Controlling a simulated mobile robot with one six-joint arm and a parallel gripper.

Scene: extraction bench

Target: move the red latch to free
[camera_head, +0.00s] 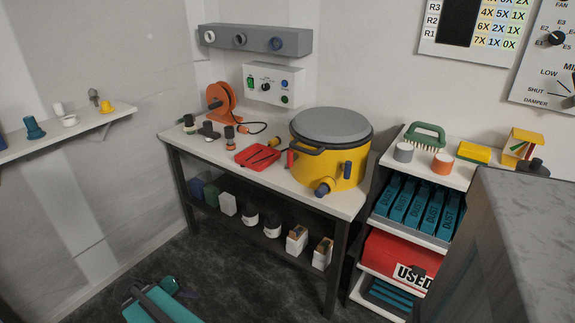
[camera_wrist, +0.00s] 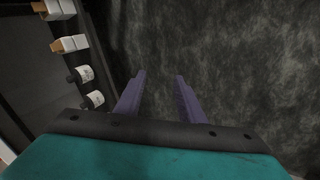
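A yellow drum (camera_head: 318,172) with a grey lid (camera_head: 331,125) stands at the right end of the bench. A small upright red part (camera_head: 291,159), which looks like the red latch, sits at the drum's left side below the lid rim. A dark blue part (camera_head: 347,170) sits on its front right. The latch's exact setting is too small to tell. My gripper (camera_wrist: 160,78) shows two purple fingers spread apart with nothing between them, over the dark floor. My teal arm is low in the head view, well below and left of the drum. The wrist view does not show the latch.
The bench (camera_head: 219,150) also holds a red tray (camera_head: 257,156), an orange reel (camera_head: 222,100) and small dark fittings. Bottles and boxes fill its lower shelf. A shelf unit (camera_head: 455,176) with teal boxes stands close to the drum's right.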

